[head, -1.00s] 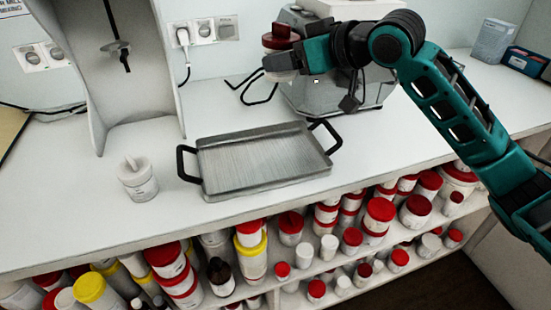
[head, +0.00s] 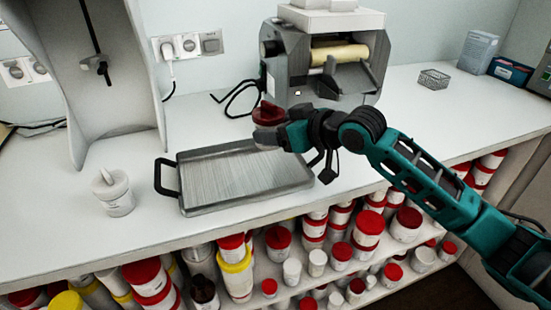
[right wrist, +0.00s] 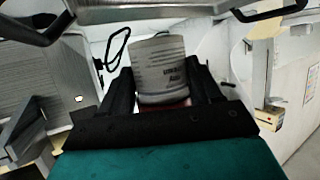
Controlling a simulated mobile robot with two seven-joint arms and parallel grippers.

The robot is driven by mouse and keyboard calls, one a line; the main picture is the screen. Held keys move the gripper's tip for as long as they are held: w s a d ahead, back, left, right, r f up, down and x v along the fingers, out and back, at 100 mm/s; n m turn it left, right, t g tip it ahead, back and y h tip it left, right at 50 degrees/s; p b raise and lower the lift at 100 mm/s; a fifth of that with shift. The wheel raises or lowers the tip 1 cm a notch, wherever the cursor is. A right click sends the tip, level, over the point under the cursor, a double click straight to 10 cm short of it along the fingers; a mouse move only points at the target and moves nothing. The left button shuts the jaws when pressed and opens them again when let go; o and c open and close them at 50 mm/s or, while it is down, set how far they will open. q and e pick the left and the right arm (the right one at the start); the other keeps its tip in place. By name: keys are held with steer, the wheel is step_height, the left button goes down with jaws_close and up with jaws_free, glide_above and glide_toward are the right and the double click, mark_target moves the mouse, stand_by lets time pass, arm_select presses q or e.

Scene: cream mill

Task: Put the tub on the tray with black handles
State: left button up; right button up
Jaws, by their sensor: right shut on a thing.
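The tub with a dark red lid (head: 268,113) is in my right gripper (head: 280,136), over the back right part of the tray. In the right wrist view the tub's white labelled body (right wrist: 160,68) sits between the two dark fingers, and the gripper is shut on it. The metal tray with black handles (head: 235,178) lies on the white counter. Its right handle is partly hidden behind my right arm. In the right wrist view a tray edge with black handles (right wrist: 150,10) shows at the top. My left gripper is not in view.
A white mortar-like jar (head: 114,193) stands left of the tray. The grey mill (head: 325,65) stands behind it. A wire basket (head: 433,79) and boxes (head: 510,71) are at the right back. Shelves of lidded tubs lie under the counter edge.

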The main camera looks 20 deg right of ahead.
steer(key=shift+f+b, duration=0.35)
steer(key=shift+f, duration=2.95)
steer(key=shift+f, duration=0.15)
steer(key=o, duration=1.1)
steer(key=v, duration=1.1)
steer(key=shift+d+p, duration=0.1)
steer(key=shift+p, duration=0.25)
steer(key=shift+s+d+r, duration=0.2)
steer(key=shift+s+r, duration=0.15)
steer(key=shift+s, duration=0.05)
